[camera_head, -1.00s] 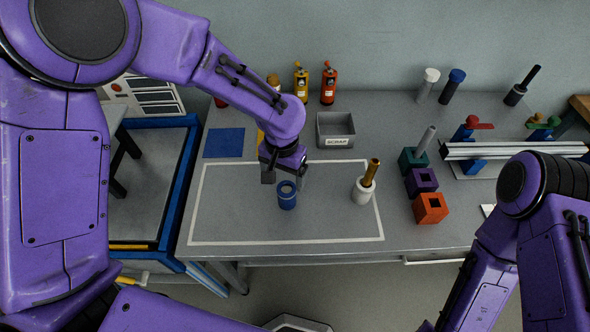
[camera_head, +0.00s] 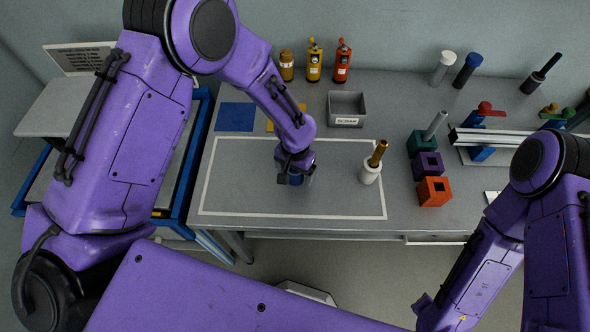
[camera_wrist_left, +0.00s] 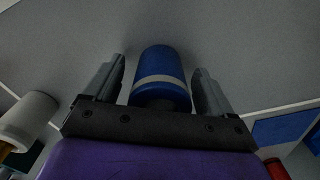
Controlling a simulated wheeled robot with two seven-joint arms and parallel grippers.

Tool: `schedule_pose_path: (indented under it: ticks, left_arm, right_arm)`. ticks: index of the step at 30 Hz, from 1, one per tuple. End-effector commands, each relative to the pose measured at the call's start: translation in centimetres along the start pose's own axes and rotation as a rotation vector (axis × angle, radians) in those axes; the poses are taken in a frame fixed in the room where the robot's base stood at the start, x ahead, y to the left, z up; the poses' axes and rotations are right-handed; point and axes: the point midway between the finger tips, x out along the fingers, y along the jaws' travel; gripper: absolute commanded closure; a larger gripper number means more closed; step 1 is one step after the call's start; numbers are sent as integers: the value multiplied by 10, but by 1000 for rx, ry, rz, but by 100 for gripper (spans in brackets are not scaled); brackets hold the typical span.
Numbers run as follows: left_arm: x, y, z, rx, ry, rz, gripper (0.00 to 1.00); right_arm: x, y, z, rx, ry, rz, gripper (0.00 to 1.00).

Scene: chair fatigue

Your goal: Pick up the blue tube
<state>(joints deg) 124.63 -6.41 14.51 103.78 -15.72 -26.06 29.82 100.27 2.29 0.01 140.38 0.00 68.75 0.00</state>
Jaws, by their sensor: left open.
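The blue tube (camera_head: 295,180) stands on the grey table inside the white outline, mostly hidden by my left gripper (camera_head: 296,174) in the head view. In the left wrist view the blue tube (camera_wrist_left: 160,65) has a pale band and lies between the two grey fingers of my open left gripper (camera_wrist_left: 159,75). A visible gap remains on each side of it, so the fingers are around it but not closed on it. My right arm shows at the right of the head view, but its gripper is out of view.
A white holder (camera_head: 370,174) with a brass rod (camera_head: 378,153) stands right of the tube. Beyond are orange (camera_head: 434,191), purple (camera_head: 427,165) and teal (camera_head: 420,144) blocks. A grey scrap bin (camera_head: 347,108) stands behind. The outlined area's left part is clear.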

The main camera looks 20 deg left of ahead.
Motion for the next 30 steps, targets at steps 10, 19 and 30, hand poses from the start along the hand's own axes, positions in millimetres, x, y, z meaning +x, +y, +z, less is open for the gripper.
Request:
schedule_pose_path:
  ticks: [10, 19, 30]
  left_arm:
    - [0, 0, 0, 0, -1, 0, 76]
    - [-9, 0, -1, -1, 2, 0, 77]
    - [-94, 60, 1, 6, 5, -2, 77]
  right_arm:
    - [0, 0, 0, 0, 0, 0, 51]
    - [6, 0, 3, 0, 0, 0, 51]
    - [28, -2, 12, 0, 0, 0, 51]
